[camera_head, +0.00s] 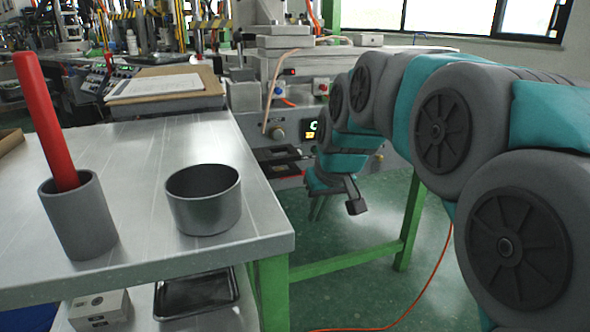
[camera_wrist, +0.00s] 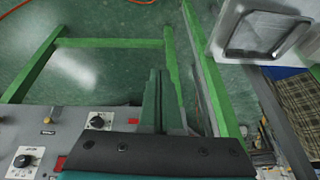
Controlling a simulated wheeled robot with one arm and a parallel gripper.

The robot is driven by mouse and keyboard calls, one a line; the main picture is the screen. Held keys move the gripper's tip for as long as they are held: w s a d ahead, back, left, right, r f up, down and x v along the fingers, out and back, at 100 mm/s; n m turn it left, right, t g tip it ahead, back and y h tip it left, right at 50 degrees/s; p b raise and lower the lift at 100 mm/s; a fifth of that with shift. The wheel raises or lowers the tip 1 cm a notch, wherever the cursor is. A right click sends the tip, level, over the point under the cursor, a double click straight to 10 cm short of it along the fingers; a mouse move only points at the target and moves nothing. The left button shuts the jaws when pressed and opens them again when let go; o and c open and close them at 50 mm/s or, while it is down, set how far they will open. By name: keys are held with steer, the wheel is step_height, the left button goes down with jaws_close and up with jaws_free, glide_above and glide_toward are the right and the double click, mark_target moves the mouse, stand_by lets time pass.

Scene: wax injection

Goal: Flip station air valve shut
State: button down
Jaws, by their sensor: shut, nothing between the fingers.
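My gripper (camera_head: 356,207) hangs in front of the station's control panel, above the green floor, in the head view. In the wrist view its fingers (camera_wrist: 160,98) are together with nothing between them. A small yellow fitting (camera_wrist: 48,121) sits on the grey panel (camera_wrist: 65,117) to the left of the fingers, apart from them. A small yellow part (camera_head: 378,157) also shows at the panel's right in the head view. I cannot tell for sure whether either is the air valve's handle, or how it is turned.
Black knobs (camera_wrist: 97,122) and (camera_wrist: 24,160) sit on the panel. A green frame leg (camera_head: 410,222) stands right of my gripper. A metal table (camera_head: 140,150) at left bears a grey cup (camera_head: 75,225) with a red rod and a metal bowl (camera_head: 205,205).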

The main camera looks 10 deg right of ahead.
steer(key=w+d+r+t+b, duration=0.1)
steer(key=w+r, duration=0.3)
steer(key=w, duration=0.5)
steer(key=w+d+r+t, duration=0.1)
steer(key=w+r+t, duration=0.2)
steer(key=w, duration=0.6)
step_height(320, 180, up, 2)
steer(key=shift+d+r+b, duration=0.2)
steer(key=shift+d+b, duration=0.1)
steer(key=shift+b, duration=0.1)
steer(key=shift+w+f, duration=0.1)
steer(key=shift+w, duration=0.05)
steer(key=x, duration=0.9)
steer(key=shift+w+a, duration=0.15)
steer(key=shift+w, duration=0.05)
steer(key=f, duration=0.4)
steer(key=shift+w+f, duration=0.15)
steer(key=shift+w, duration=0.1)
